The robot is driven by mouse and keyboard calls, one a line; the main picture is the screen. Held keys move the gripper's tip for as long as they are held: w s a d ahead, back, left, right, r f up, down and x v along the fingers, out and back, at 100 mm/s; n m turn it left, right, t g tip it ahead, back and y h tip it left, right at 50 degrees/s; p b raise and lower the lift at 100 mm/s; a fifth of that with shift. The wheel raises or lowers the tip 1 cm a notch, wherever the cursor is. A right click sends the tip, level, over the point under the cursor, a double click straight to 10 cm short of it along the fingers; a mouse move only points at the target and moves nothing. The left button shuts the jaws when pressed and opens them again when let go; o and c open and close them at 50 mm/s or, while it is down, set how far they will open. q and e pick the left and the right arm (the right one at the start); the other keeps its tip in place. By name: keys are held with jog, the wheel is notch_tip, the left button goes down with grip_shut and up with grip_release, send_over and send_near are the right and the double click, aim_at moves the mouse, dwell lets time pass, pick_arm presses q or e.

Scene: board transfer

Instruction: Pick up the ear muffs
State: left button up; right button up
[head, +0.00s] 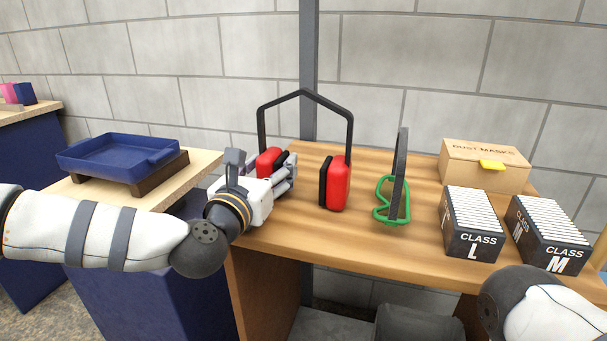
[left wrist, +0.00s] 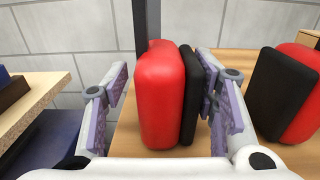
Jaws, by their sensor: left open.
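The ear muffs stand upright on the wooden table, with a black angular headband and two red cups with black pads. The right cup (head: 338,184) is in full view in the head view; the left cup (head: 268,160) is partly hidden behind my left gripper. My left gripper (head: 286,176) is open at the left cup. In the left wrist view, the left cup (left wrist: 162,95) stands between the fingers of my left gripper (left wrist: 165,105), with a gap on the left side and the right finger close to the black pad. My right gripper is not in view; only part of my right arm shows.
The wooden table (head: 300,235) also holds green goggles (head: 383,208) with a dark strap, a dust mask box (head: 485,165), and two dark boxes marked CLASS L (head: 471,243) and CLASS M (head: 553,254). A blue tray (head: 112,157) sits on a separate bench at left.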

pick_arm(q)
grip_shut()
notch_tip(320, 180, up, 10)
jog(key=shift+r+p, duration=0.1)
jog(key=shift+p, duration=0.3)
dwell(0.7)
